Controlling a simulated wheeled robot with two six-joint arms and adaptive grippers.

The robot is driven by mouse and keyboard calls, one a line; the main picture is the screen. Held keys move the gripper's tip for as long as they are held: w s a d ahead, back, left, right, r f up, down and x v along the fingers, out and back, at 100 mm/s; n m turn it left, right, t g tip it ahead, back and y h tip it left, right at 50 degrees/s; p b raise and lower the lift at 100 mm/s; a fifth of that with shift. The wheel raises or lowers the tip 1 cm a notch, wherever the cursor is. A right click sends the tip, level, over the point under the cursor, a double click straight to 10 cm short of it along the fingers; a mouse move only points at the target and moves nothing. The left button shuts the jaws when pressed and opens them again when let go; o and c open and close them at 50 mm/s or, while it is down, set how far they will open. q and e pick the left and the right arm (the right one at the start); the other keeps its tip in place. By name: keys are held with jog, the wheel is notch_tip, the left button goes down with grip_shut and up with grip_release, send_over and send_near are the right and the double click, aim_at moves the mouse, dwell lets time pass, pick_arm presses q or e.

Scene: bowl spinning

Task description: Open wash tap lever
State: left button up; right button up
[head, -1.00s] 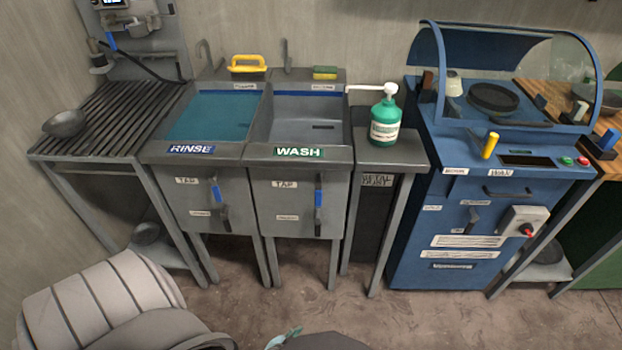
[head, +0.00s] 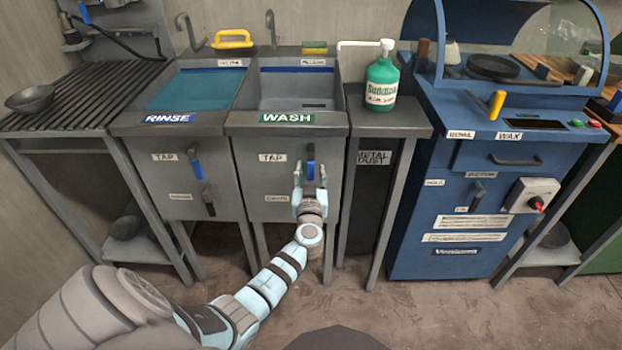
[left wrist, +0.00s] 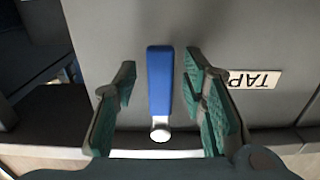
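The wash sink (head: 290,160) has a TAP label and a blue tap lever (head: 311,153) on its front panel. In the left wrist view the blue lever (left wrist: 160,82) stands between the two green-padded fingers of my left gripper (left wrist: 165,105). The fingers are open, with a gap on each side of the lever. In the head view my left gripper (head: 310,175) is at the wash front panel, in front of the lever, and hides its lower part and the drain lever. My right gripper is not in view.
The rinse sink (head: 180,165) stands to the left with its own blue tap lever (head: 196,162). A green soap bottle (head: 381,82) stands on the metal dust stand to the right. The blue wax machine (head: 480,200) is farther right. The floor in front is clear.

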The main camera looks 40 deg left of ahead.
pick_arm(q)
jog(key=shift+w+a, duration=0.15)
jog(key=shift+w, duration=0.1)
jog(key=shift+c, duration=0.2)
grip_shut()
